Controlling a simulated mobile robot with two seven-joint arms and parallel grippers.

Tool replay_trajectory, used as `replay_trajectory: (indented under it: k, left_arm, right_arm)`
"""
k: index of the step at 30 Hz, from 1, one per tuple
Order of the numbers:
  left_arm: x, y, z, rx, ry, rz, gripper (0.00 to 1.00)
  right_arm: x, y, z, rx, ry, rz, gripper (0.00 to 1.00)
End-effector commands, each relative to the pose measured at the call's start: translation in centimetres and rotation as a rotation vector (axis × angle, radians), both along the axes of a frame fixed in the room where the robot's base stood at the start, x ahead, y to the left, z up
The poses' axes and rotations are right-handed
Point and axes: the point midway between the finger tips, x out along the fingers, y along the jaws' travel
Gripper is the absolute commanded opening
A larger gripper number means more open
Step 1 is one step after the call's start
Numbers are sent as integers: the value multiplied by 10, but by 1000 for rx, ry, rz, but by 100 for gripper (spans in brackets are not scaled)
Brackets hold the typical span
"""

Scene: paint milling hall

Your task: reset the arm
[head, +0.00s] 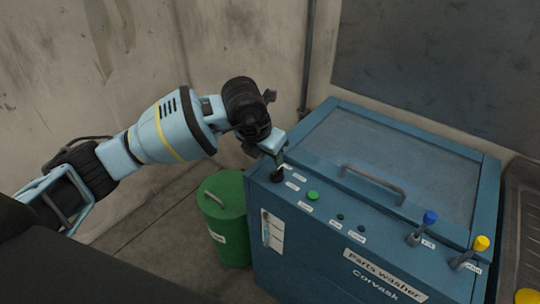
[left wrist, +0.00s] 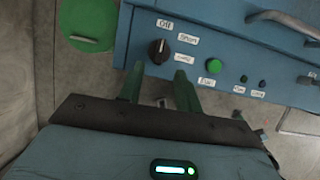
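My left gripper (head: 277,158) hangs over the left front corner of the blue parts washer (head: 345,235). In the left wrist view its two green fingers (left wrist: 157,84) stand apart with nothing between them. A black rotary knob (left wrist: 158,51) on the washer's panel lies just beyond the fingertips, roughly in line with the gap. In the head view the knob (head: 278,175) is close below the fingers; I cannot tell whether they touch it. Small labels surround it, one reading "Off". My right gripper is not in view.
The washer's panel has a green button (head: 313,195), a blue-topped lever (head: 430,217) and a yellow-topped lever (head: 481,243). Its lid has a bar handle (head: 374,182). A green lidded drum (head: 226,220) stands left of the washer. Walls close off the back; some floor is clear at left.

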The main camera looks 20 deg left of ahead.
Motion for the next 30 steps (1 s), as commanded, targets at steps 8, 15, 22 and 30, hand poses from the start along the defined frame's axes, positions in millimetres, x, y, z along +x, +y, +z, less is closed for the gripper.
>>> replay_trajectory:
  k: [8, 15, 22, 30]
  left_arm:
    - [0, 0, -1, -1, 1, 0, 35]
    - [-32, -48, -31, -202, 111, -95, 35]
    - [-109, -145, -47, -779, 340, -190, 35]
    - [-144, -183, -15, -1479, 513, 24, 35]
  right_arm:
    - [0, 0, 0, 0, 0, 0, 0]
    - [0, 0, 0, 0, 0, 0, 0]
    - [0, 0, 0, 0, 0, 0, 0]
    - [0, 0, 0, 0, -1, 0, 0]
